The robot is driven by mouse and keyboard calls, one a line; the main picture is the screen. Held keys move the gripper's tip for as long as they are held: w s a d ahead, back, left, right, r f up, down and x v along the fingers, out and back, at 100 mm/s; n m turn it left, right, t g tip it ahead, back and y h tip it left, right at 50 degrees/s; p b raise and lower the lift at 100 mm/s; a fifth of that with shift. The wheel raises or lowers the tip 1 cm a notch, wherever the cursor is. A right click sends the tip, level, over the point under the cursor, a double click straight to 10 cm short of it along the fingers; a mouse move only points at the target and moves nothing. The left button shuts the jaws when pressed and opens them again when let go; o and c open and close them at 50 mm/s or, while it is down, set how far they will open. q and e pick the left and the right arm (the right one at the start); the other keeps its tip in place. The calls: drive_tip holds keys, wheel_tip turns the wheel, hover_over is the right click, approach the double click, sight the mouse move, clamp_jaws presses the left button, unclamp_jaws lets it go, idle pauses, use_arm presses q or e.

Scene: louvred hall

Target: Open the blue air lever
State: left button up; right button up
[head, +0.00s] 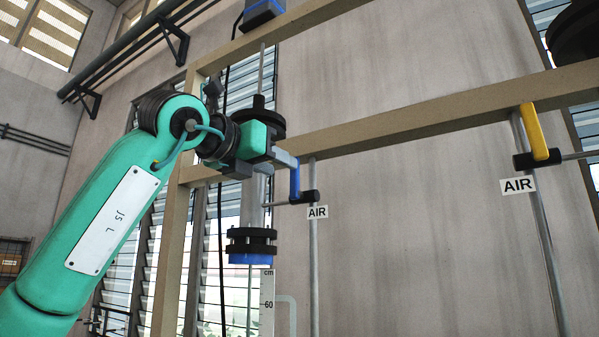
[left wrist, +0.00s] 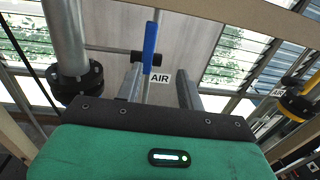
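My left gripper (head: 287,160) is at the lever's upper part in the head view. In the left wrist view the blue lever (left wrist: 150,46) shows between the two spread fingers of my left gripper (left wrist: 159,76), nearer the left finger. The gripper is open; I cannot tell whether a finger touches the lever. My right gripper is not in view.
A yellow lever (head: 533,131) with another AIR label (head: 518,185) is at the right. A wooden beam (head: 430,118) crosses behind my gripper. A clear column with a black flange (head: 251,242) stands close below my left wrist. The wall between the levers is clear.

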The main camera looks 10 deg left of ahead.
use_arm(q)
drive_tip(key=a+r+y, duration=0.1)
drive_tip(key=a+r, duration=0.1)
drive_tip(key=p, duration=0.5)
hover_over(293, 199)
drive_tip(key=shift+w+f+n+t, duration=0.15)
drive_tip(key=shift+n+t, duration=0.15)
drive_tip(key=shift+n, duration=0.1)
clamp_jaws()
idle(1.3)
